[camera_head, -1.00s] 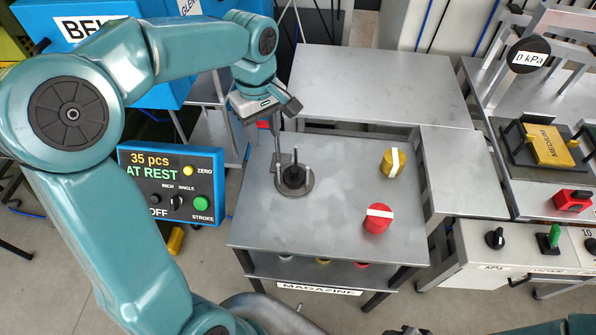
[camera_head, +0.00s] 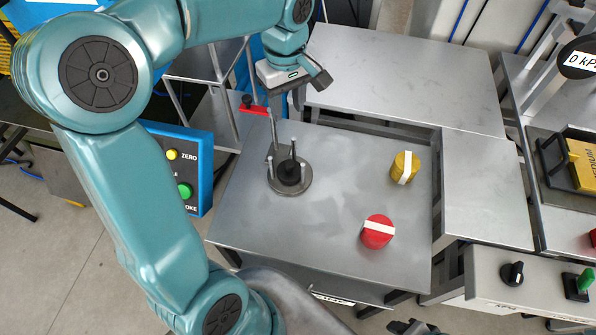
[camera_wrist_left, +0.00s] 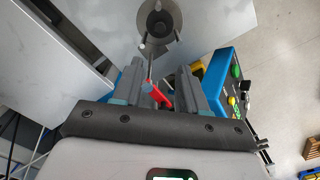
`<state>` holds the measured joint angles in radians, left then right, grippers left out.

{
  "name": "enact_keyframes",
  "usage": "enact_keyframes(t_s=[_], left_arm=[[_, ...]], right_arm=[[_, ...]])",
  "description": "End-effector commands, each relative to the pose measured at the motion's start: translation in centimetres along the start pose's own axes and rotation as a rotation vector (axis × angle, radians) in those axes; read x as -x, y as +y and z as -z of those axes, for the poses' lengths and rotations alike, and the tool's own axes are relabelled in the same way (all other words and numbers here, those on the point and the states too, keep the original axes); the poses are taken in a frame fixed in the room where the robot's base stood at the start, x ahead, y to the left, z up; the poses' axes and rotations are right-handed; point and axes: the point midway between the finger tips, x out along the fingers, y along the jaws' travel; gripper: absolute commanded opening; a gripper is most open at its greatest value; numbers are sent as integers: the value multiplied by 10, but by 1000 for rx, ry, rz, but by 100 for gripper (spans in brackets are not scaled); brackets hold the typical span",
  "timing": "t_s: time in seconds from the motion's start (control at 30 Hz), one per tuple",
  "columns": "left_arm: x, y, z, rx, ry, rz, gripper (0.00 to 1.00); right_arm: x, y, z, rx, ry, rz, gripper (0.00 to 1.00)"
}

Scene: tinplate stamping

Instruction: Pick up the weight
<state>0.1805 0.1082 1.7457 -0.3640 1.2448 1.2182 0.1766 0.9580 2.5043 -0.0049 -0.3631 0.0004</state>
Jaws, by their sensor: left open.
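A dark, round weight with a knob (camera_head: 289,173) sits among upright pins on a round grey base (camera_head: 304,187) at the left of the grey table (camera_head: 330,215). The weight also shows at the top of the left wrist view (camera_wrist_left: 158,20). My left gripper (camera_head: 285,100) is open and empty, above the table's back left edge and apart from the weight. In the left wrist view its two fingers (camera_wrist_left: 160,90) stand apart, with a red part visible between them, lower down. At the bottom edge a dark part (camera_head: 412,328) may be my right gripper, mostly cut off.
A yellow cylinder (camera_head: 404,168) and a red cylinder (camera_head: 377,232), each with a white strip, stand on the table's right side. Higher grey surfaces (camera_head: 400,75) adjoin behind and right. A blue control box (camera_head: 203,170) stands left. The table's middle is clear.

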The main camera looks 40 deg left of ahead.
Motion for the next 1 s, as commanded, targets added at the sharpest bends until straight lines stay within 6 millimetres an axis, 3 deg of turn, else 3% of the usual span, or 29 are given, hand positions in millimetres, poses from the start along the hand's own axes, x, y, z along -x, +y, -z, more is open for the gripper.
enact_keyframes(t_s=[0.03, 0.23, 0.43, 0.8, 1.0], left_arm=[[-19, -1, 0, 1, 0, -1, 42], [-40, -4, -1, 1, 1, -1, 42], [-59, -6, -2, 1, -1, 3, 42], [-139, -2, -3, 2, -2, 3, 42], [-154, 0, -2, 0, 0, 1, 42]], right_arm=[[-18, 6, 0, 0, -1, 0, 43], [-38, 14, 1, 1, 0, 0, 43], [-40, 14, 1, 1, 0, 0, 43], [-42, 15, 1, 1, 0, 0, 43], [-42, 15, 1, 1, 0, 0, 43]])
